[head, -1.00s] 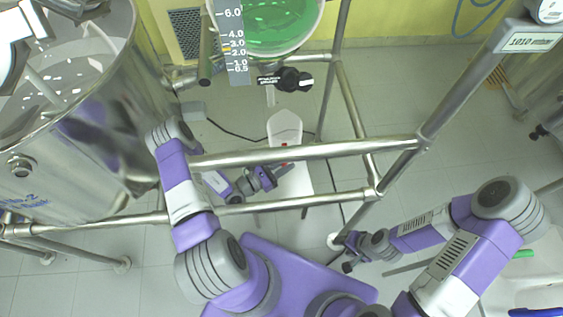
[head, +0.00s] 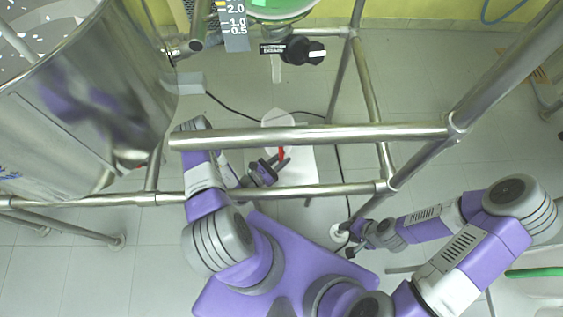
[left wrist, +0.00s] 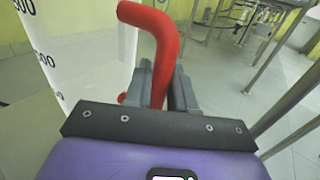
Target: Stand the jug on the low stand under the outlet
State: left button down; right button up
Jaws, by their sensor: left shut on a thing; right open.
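The white translucent jug (head: 279,117) is below the outlet (head: 277,77) in the head view, partly hidden by a steel rail. Its red handle (head: 281,153) is held in my left gripper (head: 279,163). In the left wrist view the red handle (left wrist: 162,50) sits between the dark fingers, and the marked jug wall (left wrist: 85,60) is at left. The low white stand (head: 300,172) shows behind and below the gripper. I cannot tell whether the jug touches it. My right gripper (head: 350,249) is open and empty, at lower right, away from the jug.
Steel frame rails (head: 320,134) cross between my body and the jug. A large steel vessel (head: 80,110) fills the left. A black valve handle (head: 300,50) is above the outlet under the green-filled glass reactor (head: 280,8). A dark cable lies on the floor.

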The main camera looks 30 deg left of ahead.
pick_arm(q)
jog(key=shift+f, duration=0.9)
jog(key=shift+r, duration=0.1)
jog(key=c, duration=0.9)
grip_release()
jog(key=shift+c, duration=0.2)
jog(key=shift+s, duration=0.1)
jog(key=p+v, duration=0.1)
jog(key=v, duration=0.6)
